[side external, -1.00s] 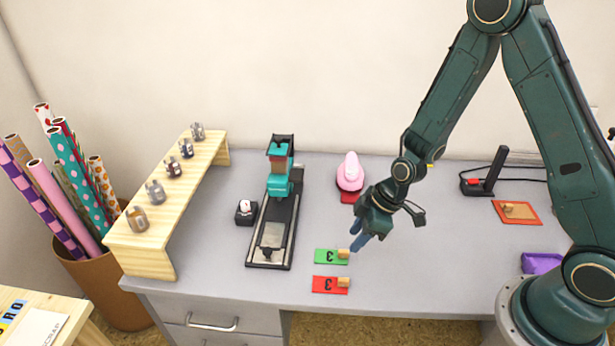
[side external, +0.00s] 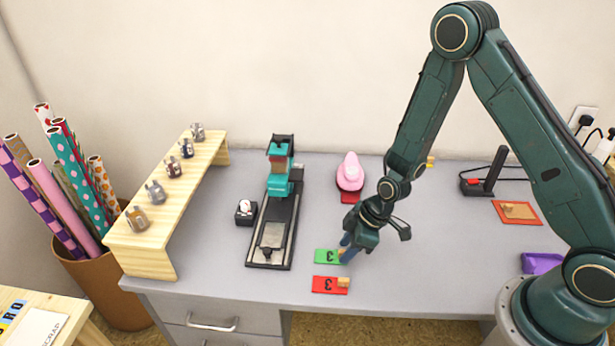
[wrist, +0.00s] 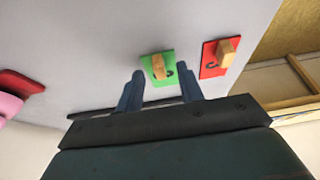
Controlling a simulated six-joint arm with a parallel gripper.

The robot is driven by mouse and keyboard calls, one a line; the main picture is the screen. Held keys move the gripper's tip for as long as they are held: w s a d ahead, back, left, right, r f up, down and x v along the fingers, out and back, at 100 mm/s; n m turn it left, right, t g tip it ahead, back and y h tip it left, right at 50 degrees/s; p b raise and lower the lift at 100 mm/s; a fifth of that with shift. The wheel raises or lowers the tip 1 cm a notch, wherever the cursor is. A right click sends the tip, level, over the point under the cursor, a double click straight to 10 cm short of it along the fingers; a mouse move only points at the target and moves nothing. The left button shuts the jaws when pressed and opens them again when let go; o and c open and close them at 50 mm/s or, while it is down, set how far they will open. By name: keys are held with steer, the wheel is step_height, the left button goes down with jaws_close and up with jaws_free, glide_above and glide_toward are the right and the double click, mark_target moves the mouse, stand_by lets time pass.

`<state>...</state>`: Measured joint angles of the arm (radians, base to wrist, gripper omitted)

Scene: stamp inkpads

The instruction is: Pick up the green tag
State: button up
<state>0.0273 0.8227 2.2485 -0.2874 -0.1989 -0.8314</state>
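The green tag (side external: 326,257) lies flat on the grey desk near its front edge, with a dark "3" and a small wooden block handle on its right end. It also shows in the wrist view (wrist: 148,66), with its wooden handle (wrist: 158,67) standing up between my fingertips. My gripper (side external: 346,246) is over the handle end, pointing down. In the wrist view my gripper (wrist: 160,75) has its two blue fingers apart, one on each side of the green tag, with a visible gap to the handle. The fingers partly hide the handle in the side view.
A red tag (side external: 325,285) with a similar handle lies just in front, close to the desk edge. A pink punch (side external: 350,172) stands behind my gripper. A black stamping stand (side external: 275,220) is to the left.

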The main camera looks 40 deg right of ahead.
steer(key=shift+w+a+f, duration=0.1)
steer(key=shift+f, duration=0.2)
steer(key=shift+c, duration=0.3)
jaws_close()
